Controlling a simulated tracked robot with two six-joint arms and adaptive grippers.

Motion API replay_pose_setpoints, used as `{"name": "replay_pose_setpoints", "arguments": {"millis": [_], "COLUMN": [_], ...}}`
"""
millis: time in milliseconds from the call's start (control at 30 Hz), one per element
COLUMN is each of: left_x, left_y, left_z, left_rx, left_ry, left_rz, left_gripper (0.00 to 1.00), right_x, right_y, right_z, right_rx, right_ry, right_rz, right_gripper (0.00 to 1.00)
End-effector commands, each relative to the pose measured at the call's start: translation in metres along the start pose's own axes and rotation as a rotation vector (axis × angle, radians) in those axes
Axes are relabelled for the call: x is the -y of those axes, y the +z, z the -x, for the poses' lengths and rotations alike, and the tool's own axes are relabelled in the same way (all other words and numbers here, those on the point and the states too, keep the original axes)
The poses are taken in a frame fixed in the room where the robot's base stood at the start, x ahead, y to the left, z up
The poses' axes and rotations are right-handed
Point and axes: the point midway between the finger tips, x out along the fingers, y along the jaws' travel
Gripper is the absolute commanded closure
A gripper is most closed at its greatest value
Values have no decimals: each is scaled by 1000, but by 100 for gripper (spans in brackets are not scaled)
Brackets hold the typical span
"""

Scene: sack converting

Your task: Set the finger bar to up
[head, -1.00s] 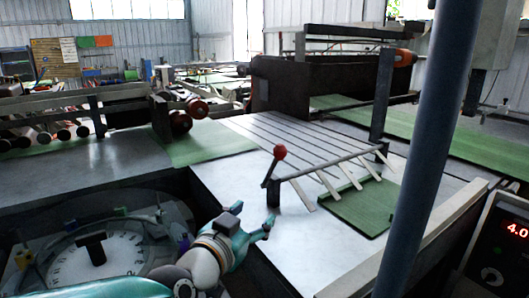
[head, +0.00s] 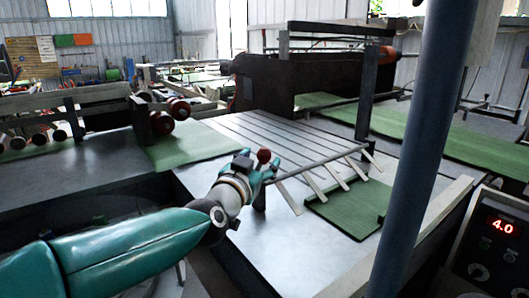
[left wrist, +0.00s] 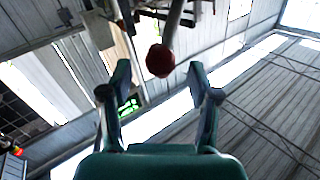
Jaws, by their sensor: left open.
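The finger bar (head: 320,163) runs across the front of the slatted table, and several pale fingers (head: 313,187) slope down from it towards the green sheet. A lever with a red knob (head: 263,155) stands at its left end. The knob also shows in the left wrist view (left wrist: 160,61), with the grey lever rod (left wrist: 173,28) running to the top edge. My left gripper (head: 261,163) is open at the knob. In the left wrist view its fingertips (left wrist: 159,72) are on either side of the knob's near end, with gaps on both sides. My right gripper is out of view.
A blue post (head: 425,150) stands in the right foreground, beside a control box reading 4.0 (head: 497,240). A green sheet (head: 345,208) lies under the fingers. Rollers (head: 165,118) stand at left. The grey tabletop (head: 290,245) in front is clear.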

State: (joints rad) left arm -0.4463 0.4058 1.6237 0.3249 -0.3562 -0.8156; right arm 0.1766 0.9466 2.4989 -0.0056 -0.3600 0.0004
Motion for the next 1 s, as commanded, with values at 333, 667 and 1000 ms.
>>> {"name": "replay_pose_setpoints", "arguments": {"millis": [333,667,1000], "left_x": [1,1,1], "left_y": [0,1,0], "left_z": [-35,-36,-36], "left_rx": [1,0,0], "left_ry": [-2,-2,-2], "left_rz": [0,0,0], "left_gripper": [39,45,100], "right_x": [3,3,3], "right_y": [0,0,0], "right_z": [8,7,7], "right_rx": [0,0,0], "right_ry": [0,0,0], "right_rz": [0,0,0], "right_gripper": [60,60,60]}}
